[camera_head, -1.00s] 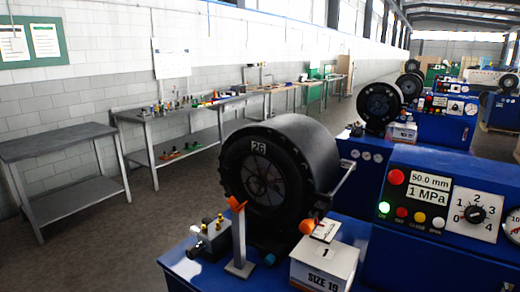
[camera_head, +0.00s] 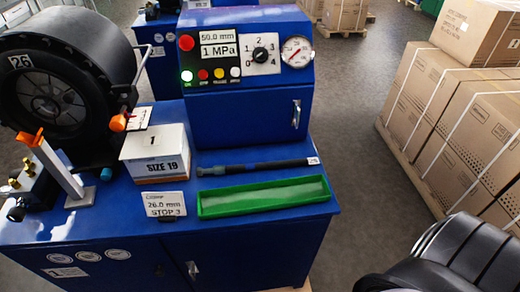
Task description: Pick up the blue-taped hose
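A dark hose (camera_head: 285,164) lies across the blue bench top, behind the green tray and in front of the control cabinet. It has a bluish band near its middle, a grey-green fitting at its left end and a small white tag at its right end. Neither gripper is in view, and nothing touches the hose.
The green tray (camera_head: 262,208) looks empty. A SIZE 19 box (camera_head: 173,167) and a stop card (camera_head: 164,204) stand left of the hose. The crimper (camera_head: 62,80) is further left. Strapped cartons (camera_head: 445,100) stand at right, with floor between. A black rounded body fills the bottom right corner.

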